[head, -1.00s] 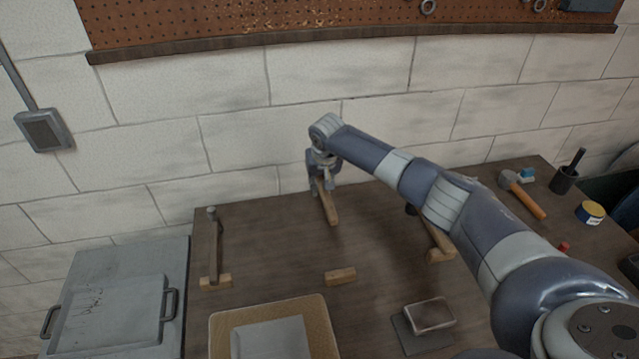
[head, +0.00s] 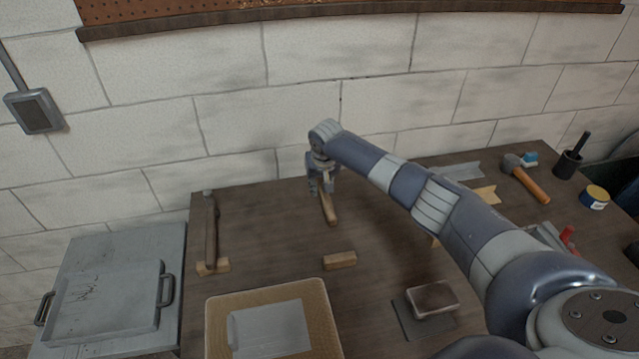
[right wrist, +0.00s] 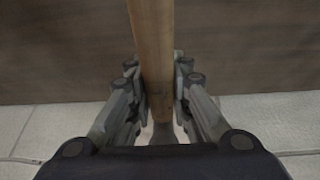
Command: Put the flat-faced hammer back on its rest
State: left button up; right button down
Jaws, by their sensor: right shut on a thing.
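My right gripper (head: 322,186) is shut on the wooden handle of a hammer (head: 328,208) over the back middle of the bench. The handle points toward the front of the bench. The right wrist view shows the handle (right wrist: 152,45) between the two fingers, with a greyish part below them. The hammer's head is mostly hidden by the gripper in the head view. A small wooden block (head: 340,260), perhaps part of a rest, lies in front of the handle's end, apart from it. My left gripper is not in view.
A dark-handled tool (head: 211,230) lies over another wooden block (head: 222,267) at left. Another hammer (head: 530,184) lies at right, near a dark cup (head: 567,165) and a tin (head: 594,197). A framed board (head: 217,325) and a brush-like block (head: 432,299) are in front.

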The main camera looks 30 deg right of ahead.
jog(key=shift+f+b, duration=0.9)
jog(key=shift+f, duration=0.55)
jog(key=c, duration=1.4)
grip_release()
jog(key=v, duration=1.2)
jog(key=shift+s, duration=0.1)
